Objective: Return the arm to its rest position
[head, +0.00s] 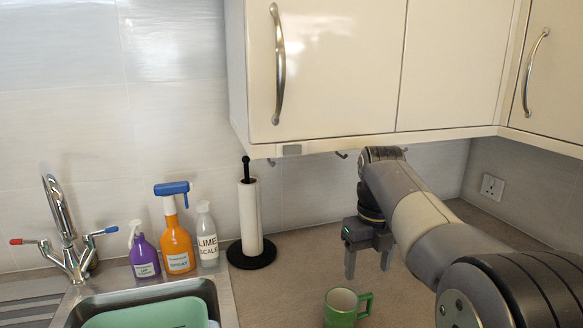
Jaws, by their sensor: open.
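My gripper (368,262) points down over the counter, under the wall cabinet, with its two fingers apart and nothing between them. My arm reaches in from the lower right and bends down at the wrist. A green mug (341,308) stands on the counter below and a little left of the gripper, with its handle to the right. The mug and gripper look apart. The lower part of the mug is cut off by the frame edge.
Cream wall cabinets (335,60) hang just above the wrist. A paper towel roll (250,217) stands left of the gripper. Further left are spray bottles (177,240), a white bottle (207,236), a tap (62,235) and a sink holding a green basin (150,314). Counter around the mug is clear.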

